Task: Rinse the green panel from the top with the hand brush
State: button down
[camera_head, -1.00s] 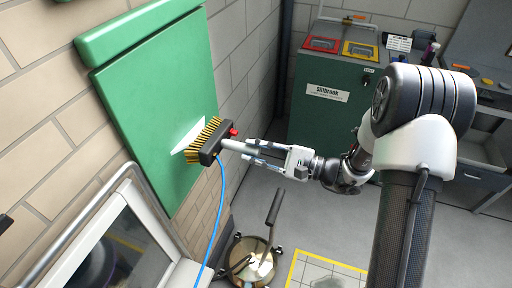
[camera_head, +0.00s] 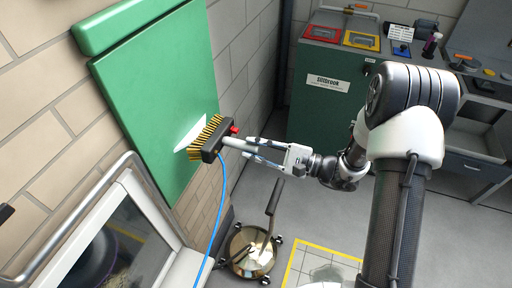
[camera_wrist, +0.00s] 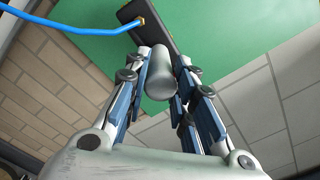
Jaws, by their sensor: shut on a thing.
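The green panel (camera_head: 150,85) hangs on the brick wall at the left in the head view. It also fills the top of the wrist view (camera_wrist: 230,30). My gripper (camera_head: 252,150) is shut on the light handle of the hand brush (camera_head: 208,148). The brush has a black head, yellow bristles and a red knob. Its bristles point at the panel's lower right part and appear to touch it or sit very close. A white streak lies beside the bristles. In the wrist view the handle (camera_wrist: 159,75) sits between my fingers (camera_wrist: 162,100).
A blue hose (camera_head: 216,215) hangs from the brush. A white-framed machine with a window (camera_head: 120,235) stands below left. A round wheeled vessel (camera_head: 250,250) with an upright handle is on the floor. A green cabinet (camera_head: 330,115) stands behind. Grey floor is free at the right.

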jog(key=shift+d+r, duration=0.1)
jog(key=v, duration=0.9)
jog(key=shift+s+d, duration=0.15)
jog(key=shift+d, duration=0.2)
dwell(0.3)
jog(key=d+f+m+t, duration=0.1)
jog(key=w+d+f+m+t+h, duration=0.1)
jog(key=d+t, duration=0.1)
jog(key=d+f+m+t+h, duration=0.1)
jog(key=d, duration=0.1)
jog(key=shift+w, duration=0.15)
dwell(0.4)
jog(key=shift+f, duration=0.1)
